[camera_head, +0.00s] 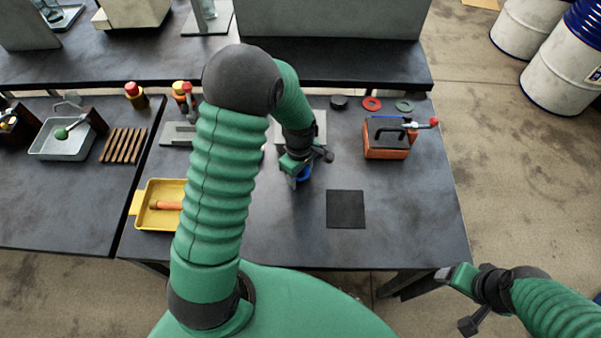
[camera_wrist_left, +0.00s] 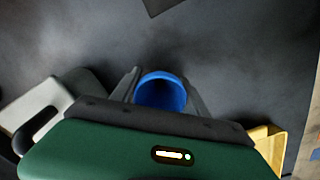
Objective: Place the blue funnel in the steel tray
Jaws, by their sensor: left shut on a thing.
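The blue funnel (camera_head: 305,174) is held just above the near middle of the right-hand dark table, partly hidden by my left gripper (camera_head: 297,180). In the left wrist view the blue funnel (camera_wrist_left: 161,91) shows as a round blue rim between the two fingers of my left gripper (camera_wrist_left: 160,100), which is shut on it. A steel tray (camera_head: 60,154) stands on the left-hand table and holds a green-ended tool. My right gripper (camera_head: 443,275) is off the table at the lower right, and its jaws are too small to read.
A yellow tray (camera_head: 145,217) with an orange-handled tool lies near the left front edge. A black square mat (camera_head: 345,209) lies right of the funnel, with an orange box (camera_head: 384,152) behind it. Wooden sticks (camera_head: 122,146) lie beside the steel tray. A gap separates the tables.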

